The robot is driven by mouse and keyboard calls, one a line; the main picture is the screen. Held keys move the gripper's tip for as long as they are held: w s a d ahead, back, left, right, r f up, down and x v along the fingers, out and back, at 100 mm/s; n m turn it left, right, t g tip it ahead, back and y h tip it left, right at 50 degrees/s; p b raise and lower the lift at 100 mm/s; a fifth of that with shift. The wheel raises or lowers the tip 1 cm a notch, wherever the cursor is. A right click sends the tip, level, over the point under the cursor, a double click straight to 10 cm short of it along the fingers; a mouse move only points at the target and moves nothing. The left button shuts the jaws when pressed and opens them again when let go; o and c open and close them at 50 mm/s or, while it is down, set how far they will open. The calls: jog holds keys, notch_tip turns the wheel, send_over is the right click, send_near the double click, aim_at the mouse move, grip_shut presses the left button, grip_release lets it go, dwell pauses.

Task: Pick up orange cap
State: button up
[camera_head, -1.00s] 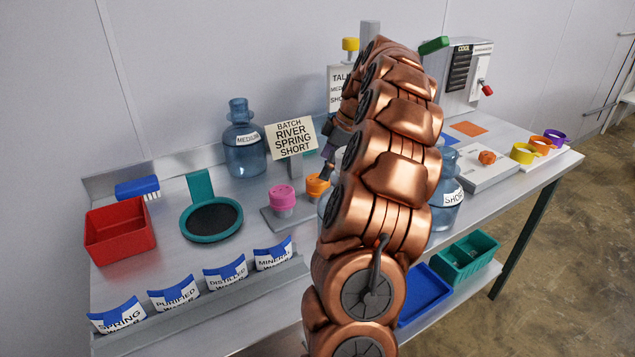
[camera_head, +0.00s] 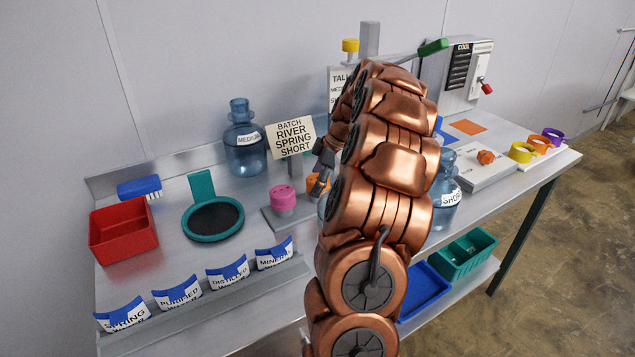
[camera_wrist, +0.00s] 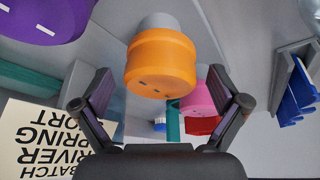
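The orange cap (camera_head: 313,181) sits on the small grey rack, to the right of the pink cap (camera_head: 283,196), partly hidden by my gripper (camera_head: 322,176). In the wrist view the orange cap (camera_wrist: 160,66) is large, ahead of my gripper (camera_wrist: 158,88) and roughly centred between its spread fingers. The fingers are open and empty, with no clear contact on the cap. The pink cap (camera_wrist: 198,93) shows beyond it, near the right finger. A purple cap (camera_wrist: 40,16) is at the upper left of the wrist view.
A batch sign (camera_head: 291,138) stands close behind the caps and shows inverted at the wrist view's lower left. A medium jug (camera_head: 245,150) and a teal-rimmed round pad (camera_head: 213,220) are left of the rack. A short jug (camera_head: 446,195) is right of my arm.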

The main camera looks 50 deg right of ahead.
jog(key=c, duration=0.9)
jog(key=shift+o, duration=0.2)
